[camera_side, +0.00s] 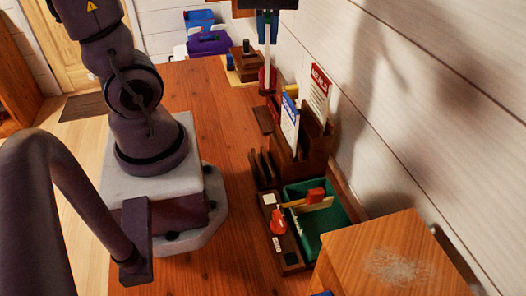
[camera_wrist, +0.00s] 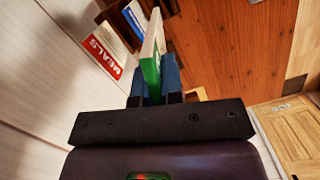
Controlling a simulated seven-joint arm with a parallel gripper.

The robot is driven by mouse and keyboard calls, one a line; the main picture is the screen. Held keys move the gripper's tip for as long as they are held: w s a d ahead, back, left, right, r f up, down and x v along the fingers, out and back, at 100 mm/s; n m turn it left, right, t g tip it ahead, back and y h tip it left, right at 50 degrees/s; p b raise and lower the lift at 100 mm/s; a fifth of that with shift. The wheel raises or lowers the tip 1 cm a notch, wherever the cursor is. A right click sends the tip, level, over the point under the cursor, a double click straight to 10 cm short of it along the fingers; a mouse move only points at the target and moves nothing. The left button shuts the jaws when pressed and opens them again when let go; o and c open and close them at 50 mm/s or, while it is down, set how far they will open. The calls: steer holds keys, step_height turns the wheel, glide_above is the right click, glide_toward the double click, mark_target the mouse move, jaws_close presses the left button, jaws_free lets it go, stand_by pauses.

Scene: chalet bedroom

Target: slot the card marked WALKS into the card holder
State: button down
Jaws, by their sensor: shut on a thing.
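My gripper (camera_side: 267,28) is at the top of the side view, and its blue fingers also show in the wrist view (camera_wrist: 154,80). It is shut on a card (camera_wrist: 150,60) with a green band and a white face; its lettering cannot be read. In the side view the held card (camera_side: 267,58) shows nearly edge-on, hanging down, behind the holder and apart from it. The wooden card holder (camera_side: 313,140) stands near the wall. It holds an upright red-topped MEALS card (camera_side: 318,92) and a blue-topped card (camera_side: 290,122). Its empty slot cannot be made out clearly.
A green-lined tray (camera_side: 335,220) with a red-headed tool (camera_side: 315,196) lies in front of the holder. A wooden box (camera_side: 385,260) stands at the front right. Purple and blue bins (camera_side: 209,43) are at the back. The wall is close on the right; the desk left of the holder is clear.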

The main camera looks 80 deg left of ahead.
steer(key=f+n, duration=0.1)
steer(key=f, duration=0.7)
steer(key=d+f+n, duration=0.1)
steer(key=f, duration=0.6)
steer(key=s+f+n, duration=0.1)
steer(key=f, duration=0.7)
steer(key=shift+s+d+f, duration=0.1)
steer(key=shift+d+f, duration=0.15)
steer(key=shift+f, duration=0.1)
steer(key=shift+f, duration=0.15)
steer(key=c, duration=1.3)
jaws_free()
steer(key=shift+o, duration=0.2)
